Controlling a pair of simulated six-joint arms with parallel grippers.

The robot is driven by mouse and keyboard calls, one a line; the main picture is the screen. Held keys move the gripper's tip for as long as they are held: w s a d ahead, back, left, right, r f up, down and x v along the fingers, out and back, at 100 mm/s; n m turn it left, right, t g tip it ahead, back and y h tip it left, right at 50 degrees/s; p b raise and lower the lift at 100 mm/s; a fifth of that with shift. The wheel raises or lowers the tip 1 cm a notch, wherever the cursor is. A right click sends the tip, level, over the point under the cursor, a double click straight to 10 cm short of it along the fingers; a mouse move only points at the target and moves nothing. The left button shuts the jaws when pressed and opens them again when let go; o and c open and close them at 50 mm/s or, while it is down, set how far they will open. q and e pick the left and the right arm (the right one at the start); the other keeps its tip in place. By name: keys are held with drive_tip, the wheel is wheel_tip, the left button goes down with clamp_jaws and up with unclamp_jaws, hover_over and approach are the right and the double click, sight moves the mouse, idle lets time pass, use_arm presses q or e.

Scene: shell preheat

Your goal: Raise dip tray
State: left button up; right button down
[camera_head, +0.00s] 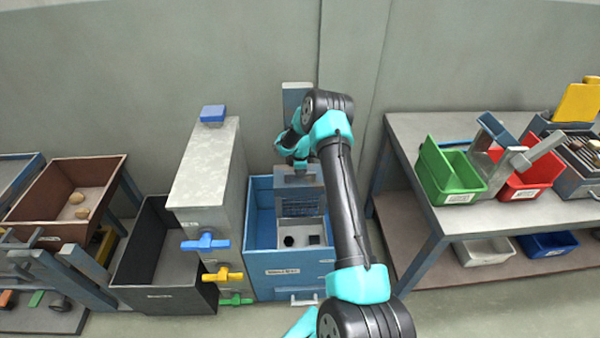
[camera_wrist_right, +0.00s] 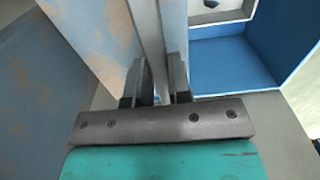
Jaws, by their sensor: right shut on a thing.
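The dip tray, a grey piece with a slotted face (camera_head: 298,203), is upright in the blue tank (camera_head: 262,225), below my right wrist. My right gripper (camera_head: 299,166) is above the tank; its fingertips are mostly hidden in the head view. In the right wrist view the right gripper's fingers (camera_wrist_right: 161,82) are shut on a thin grey upright bar (camera_wrist_right: 150,35), which appears to be part of the tray. My left gripper is not in view.
A grey cabinet (camera_head: 207,165) with blue, yellow and green valve handles stands left of the tank, beside a black bin (camera_head: 160,270). A table (camera_head: 410,130) with green (camera_head: 450,170) and red bins stands at the right. My right arm covers the tank's right side.

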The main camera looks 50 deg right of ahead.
drive_tip(key=shift+r, duration=0.1)
wheel_tip(320, 180, up, 25)
drive_tip(key=shift+r, duration=0.2)
idle(0.6)
drive_tip(key=shift+r, duration=0.1)
drive_tip(key=c, duration=1.4)
unclamp_jaws()
drive_tip(key=o, duration=0.4)
drive_tip(key=shift+c, duration=0.2)
wheel_tip(320, 180, up, 17)
